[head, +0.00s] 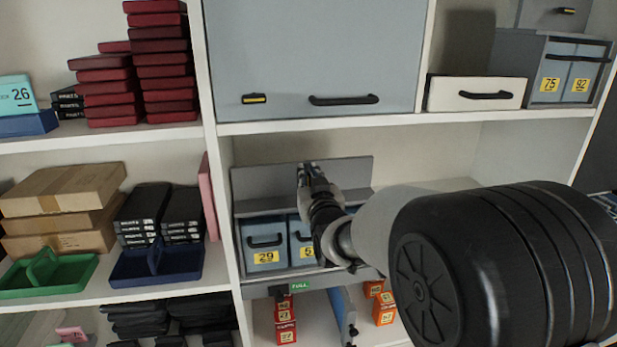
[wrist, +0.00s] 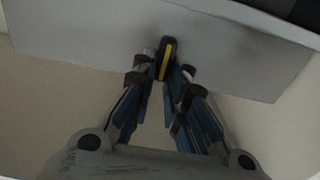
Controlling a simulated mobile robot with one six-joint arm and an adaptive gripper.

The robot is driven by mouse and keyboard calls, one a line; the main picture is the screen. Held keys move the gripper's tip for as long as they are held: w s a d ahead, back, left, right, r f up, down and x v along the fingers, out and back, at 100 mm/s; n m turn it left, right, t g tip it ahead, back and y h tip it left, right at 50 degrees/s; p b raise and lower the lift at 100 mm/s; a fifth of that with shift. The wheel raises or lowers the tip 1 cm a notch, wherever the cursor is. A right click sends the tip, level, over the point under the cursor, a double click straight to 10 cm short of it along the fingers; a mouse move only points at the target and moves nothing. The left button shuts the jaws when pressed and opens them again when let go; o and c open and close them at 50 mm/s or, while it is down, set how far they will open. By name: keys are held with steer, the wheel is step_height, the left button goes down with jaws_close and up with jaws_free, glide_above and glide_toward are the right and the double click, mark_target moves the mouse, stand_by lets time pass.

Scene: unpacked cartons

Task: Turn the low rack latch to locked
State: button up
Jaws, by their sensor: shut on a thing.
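The low rack (head: 260,179) is a grey unit on the middle shelf, with a raised panel above its numbered drawers. Its latch (wrist: 166,60) is a small black bar with a yellow stripe, standing nearly upright in the wrist view on a pale grey panel. My gripper (wrist: 163,72) is shut on the latch, with one fingertip on each side of its lower part. In the head view my gripper (head: 309,170) is at the rack's raised panel, and it and my arm hide most of the latch and part of the drawers.
A blue drawer with label 29 (head: 264,243) sits below the panel. A grey cabinet door (head: 310,50) with its own yellow-striped latch (head: 255,98) is above. Green (head: 48,275) and dark blue (head: 155,265) carriers stand left, beyond the white upright. Orange boxes (head: 384,308) stand below.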

steer(key=shift+d+m+b, duration=0.1)
steer(key=shift+m+b, duration=0.3)
steer(key=shift+b, duration=0.2)
jaws_close()
steer(key=shift+f+b, duration=0.15)
steer(key=shift+b, duration=0.2)
steer(key=m+b, duration=0.4)
steer(key=b, duration=0.1)
steer(key=shift+w+d+f+m, duration=0.1)
steer(key=shift+d+f+m, duration=0.05)
steer(key=shift+d+m, duration=0.2)
steer(key=m+b, duration=0.2)
steer(key=m, duration=0.1)
steer(key=m+b, duration=0.2)
steer(key=shift+w+d+f, duration=0.1)
steer(key=shift+d+f, duration=0.1)
steer(key=shift+d, duration=0.15)
steer(key=m, duration=0.1)
steer(key=m+b, duration=0.1)
steer(key=m, duration=0.2)
steer(key=shift+d+f+b, duration=0.1)
steer(key=shift+f+b, duration=0.15)
steer(key=shift+b, duration=0.1)
steer(key=shift+f+m+b, duration=0.2)
steer(key=shift+m+b, duration=0.35)
steer(key=shift+m, duration=1.2)
